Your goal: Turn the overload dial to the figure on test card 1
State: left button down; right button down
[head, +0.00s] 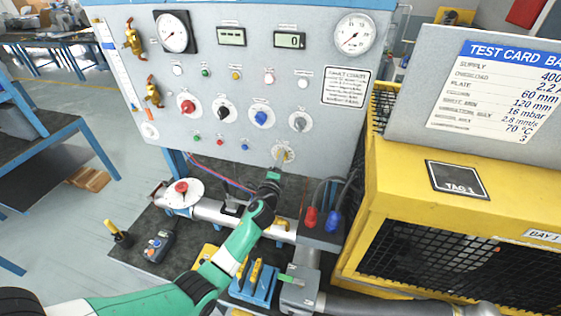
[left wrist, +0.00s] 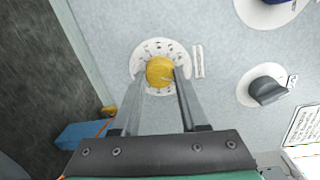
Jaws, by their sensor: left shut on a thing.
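A small yellow dial (head: 284,153) sits low on the grey panel; its label is too small to read. In the left wrist view the yellow knob (left wrist: 159,71) sits on a round white scale plate (left wrist: 152,46) with dark marks. My left gripper (head: 278,163) reaches up to it from below, its two fingers (left wrist: 161,82) shut on either side of the knob. The figures and the exact pointer setting are not readable. The test card (head: 490,95) at the right shows a line "OVERLOAD" with 2.2; its title is cut off. My right gripper is not in view.
Red (head: 188,106), black (head: 224,111), blue (head: 262,117) and grey (head: 299,122) knobs sit above on the panel. Red and blue plugs with cables (head: 311,217) stand to the right below. A yellow mesh-sided cage (head: 415,215) fills the right side.

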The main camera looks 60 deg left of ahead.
pick_arm(q)
jog(key=shift+c, duration=2.2)
grip_release()
jog(key=p+v, duration=0.2)
jog(key=v, duration=0.9)
jog(key=shift+s+d, duration=0.2)
